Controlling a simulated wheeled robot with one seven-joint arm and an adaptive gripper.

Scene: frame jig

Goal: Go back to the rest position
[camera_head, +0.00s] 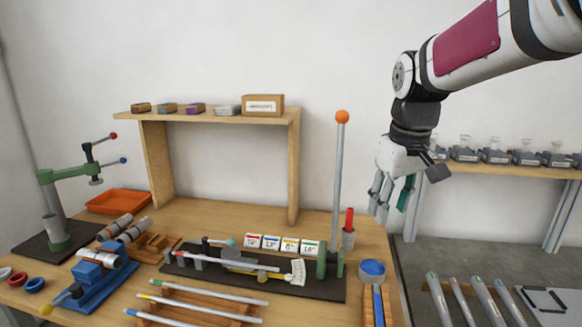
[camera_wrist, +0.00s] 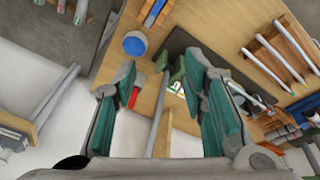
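My gripper (camera_head: 391,203) hangs in the air at the upper right in the head view, in front of the white wall and right of the lever's tall grey post (camera_head: 338,175). Its fingers point down. In the wrist view my gripper (camera_wrist: 160,80) shows its two green-padded fingers spread well apart, with nothing between them. The workbench (camera_head: 210,215) lies below the gripper. No rest position is marked in view.
The lever's orange ball (camera_head: 342,117) stands close left of my gripper. A wooden shelf (camera_head: 205,117) with small boxes stands at the back. A side shelf (camera_head: 500,171) is right of the gripper. The bench holds a blue clamp (camera_head: 95,280) and several rods on racks.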

